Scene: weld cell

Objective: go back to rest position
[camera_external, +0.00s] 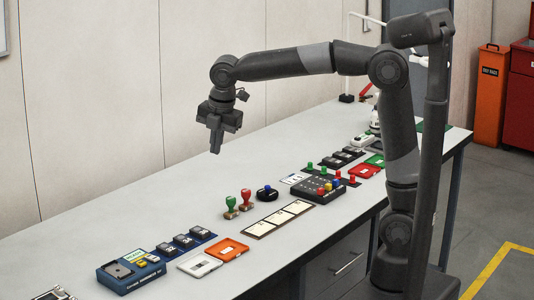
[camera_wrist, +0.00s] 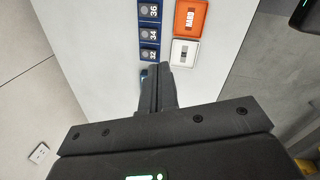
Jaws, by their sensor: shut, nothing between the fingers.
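My gripper (camera_external: 215,148) hangs from my raised arm over the back part of the grey table (camera_external: 150,215), pointing down. It is well above the tabletop and touches nothing. In the wrist view my gripper (camera_wrist: 158,72) shows with its two fingers pressed together and nothing between them. My arm reaches left from its column at the right of the external view, with the elbow bent high.
The table holds a blue case (camera_external: 130,271), an orange tray (camera_external: 229,249), a white tray (camera_external: 199,264), red and green stamps (camera_external: 238,205) and a button box (camera_external: 318,188). A wall stands behind. An orange bin (camera_external: 490,95) stands at the far right.

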